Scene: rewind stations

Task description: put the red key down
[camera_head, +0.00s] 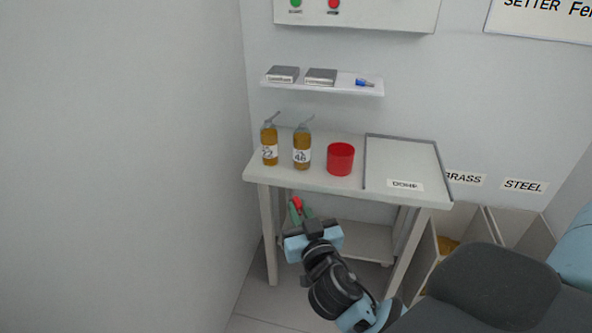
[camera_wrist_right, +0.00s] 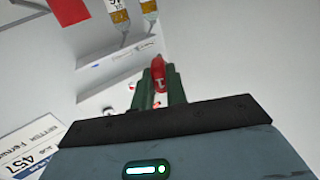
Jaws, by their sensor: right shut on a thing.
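The red key (camera_head: 297,202) is held between the green fingertips of my right gripper (camera_head: 300,212), in front of the table and below its top. In the right wrist view the red key (camera_wrist_right: 158,74) stands up between the fingers of the right gripper (camera_wrist_right: 161,88), which are shut on it. A pale mark shows on the key's face. The key touches nothing but the fingers. The rest of the key is hidden by the fingers. My left gripper is in neither view.
The table (camera_head: 225,178) carries two amber bottles (camera_head: 269,147) (camera_head: 302,150), a red cup (camera_head: 340,159) and a grey-edged tray (camera_head: 400,160) labelled DONE. Bins (camera_head: 425,262) stand at the right. Bare table shows along the front edge.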

